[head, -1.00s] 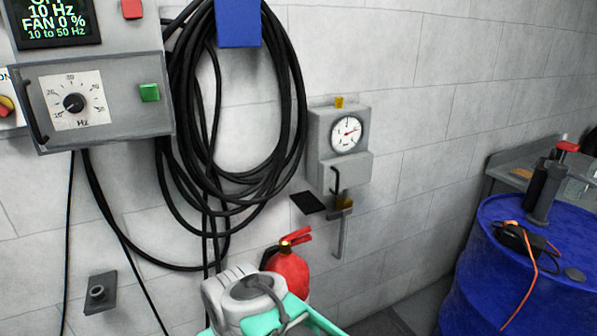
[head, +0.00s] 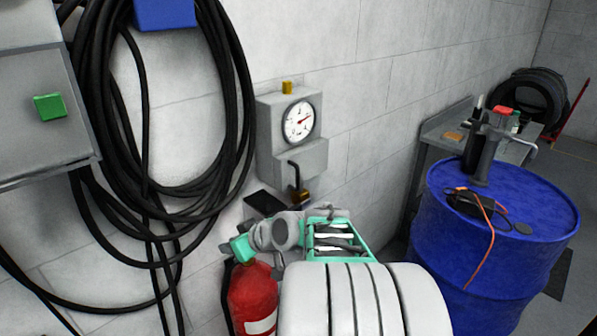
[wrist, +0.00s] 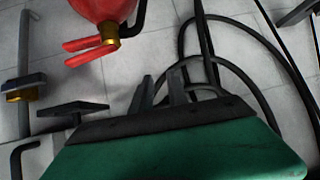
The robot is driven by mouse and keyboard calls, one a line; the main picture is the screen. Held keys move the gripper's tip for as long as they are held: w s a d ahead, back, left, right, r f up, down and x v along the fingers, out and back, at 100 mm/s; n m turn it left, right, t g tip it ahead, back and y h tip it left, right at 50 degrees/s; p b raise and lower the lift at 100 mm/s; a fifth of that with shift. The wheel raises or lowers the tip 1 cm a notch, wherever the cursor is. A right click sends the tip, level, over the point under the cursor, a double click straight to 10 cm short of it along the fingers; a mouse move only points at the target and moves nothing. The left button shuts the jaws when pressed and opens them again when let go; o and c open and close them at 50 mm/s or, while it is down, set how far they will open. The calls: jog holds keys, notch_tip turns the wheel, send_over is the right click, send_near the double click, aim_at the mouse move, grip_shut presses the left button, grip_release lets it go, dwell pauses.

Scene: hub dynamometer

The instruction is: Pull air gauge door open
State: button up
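The air gauge (head: 299,122) is a grey wall box with a round white dial and red needle, in the middle of the head view. Its lower front part (head: 302,158) carries a black bent handle (head: 294,172) and looks closed. In the wrist view, a dark bent bar at the lower left looks like this handle (wrist: 17,155). My gripper (wrist: 160,90) shows two dark fingers with a narrow empty gap. It is apart from the handle. In the head view my arm rises from the bottom, below the gauge, and the fingertips cannot be made out.
A red fire extinguisher (head: 252,297) stands below the gauge, close to my arm; it also shows in the wrist view (wrist: 103,12). Black hose coils (head: 240,95) hang left of the gauge. A blue drum (head: 478,250) stands at the right. Wall right of the gauge is clear.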

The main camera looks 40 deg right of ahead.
jog(key=s+d+r+m+t+h, duration=0.1)
jog(key=d+r+t, duration=0.2)
jog(key=d, duration=0.4)
jog(key=d+r+m+t+h, duration=0.1)
jog(key=d+r+t, duration=0.15)
jog(key=d, duration=0.45)
jog(key=m+t+h, duration=0.1)
jog(key=t+h, duration=0.1)
jog(key=h, duration=0.2)
send_near(298, 170)
jog(key=x, duration=0.3)
jog(key=p+x, duration=0.1)
jog(key=x, duration=0.4)
jog(key=f+p+x, duration=0.1)
jog(key=x, duration=0.1)
jog(key=shift+w+d+p, duration=0.15)
jog(key=shift+w+p, duration=0.1)
jog(key=shift+p, duration=0.1)
jog(key=shift+c, duration=0.2)
grip_shut()
